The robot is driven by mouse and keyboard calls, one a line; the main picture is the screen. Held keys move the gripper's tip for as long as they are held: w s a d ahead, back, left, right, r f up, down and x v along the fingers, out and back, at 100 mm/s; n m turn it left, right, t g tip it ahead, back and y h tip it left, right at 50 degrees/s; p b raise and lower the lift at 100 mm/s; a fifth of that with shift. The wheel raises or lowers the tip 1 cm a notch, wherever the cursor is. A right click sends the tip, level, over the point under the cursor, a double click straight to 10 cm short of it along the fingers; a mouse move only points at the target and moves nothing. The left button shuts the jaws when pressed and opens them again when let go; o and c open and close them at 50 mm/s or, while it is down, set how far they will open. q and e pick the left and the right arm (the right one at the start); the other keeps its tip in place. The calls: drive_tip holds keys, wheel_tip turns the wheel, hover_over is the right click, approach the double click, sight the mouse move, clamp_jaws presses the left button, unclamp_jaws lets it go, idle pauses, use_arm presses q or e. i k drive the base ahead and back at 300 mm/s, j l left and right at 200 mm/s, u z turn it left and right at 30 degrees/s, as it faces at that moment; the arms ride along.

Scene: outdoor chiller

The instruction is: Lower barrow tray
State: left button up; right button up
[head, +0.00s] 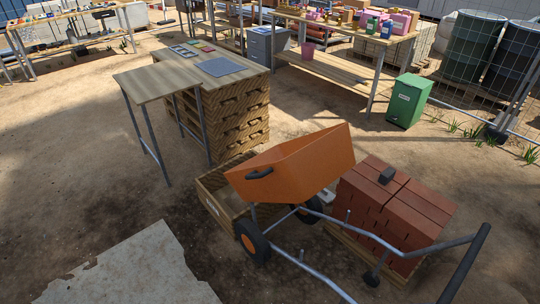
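The orange barrow tray (305,165) is tilted up on the barrow's grey tube frame (312,267), with its right side higher than its left. A dark handle (259,173) sits on the tray's left face. The barrow has a black wheel with an orange hub (250,242) in front and another dark wheel (312,208) behind. A long grey tube ends in a dark grip (466,262) at the lower right. No part of either gripper shows in the head view.
A wooden crate (212,205) stands close behind and left of the barrow. A stack of red bricks (395,212) on a pallet is close at its right. A concrete slab (130,275) lies at lower left. A green bin (407,101) and a wooden table (160,82) stand farther back.

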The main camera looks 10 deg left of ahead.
sight(296, 170)
drive_tip(key=i+j+z, duration=0.3)
drive_tip(key=z, duration=0.2)
drive_tip(key=i+j+z, duration=0.5)
drive_tip(key=k, duration=0.1)
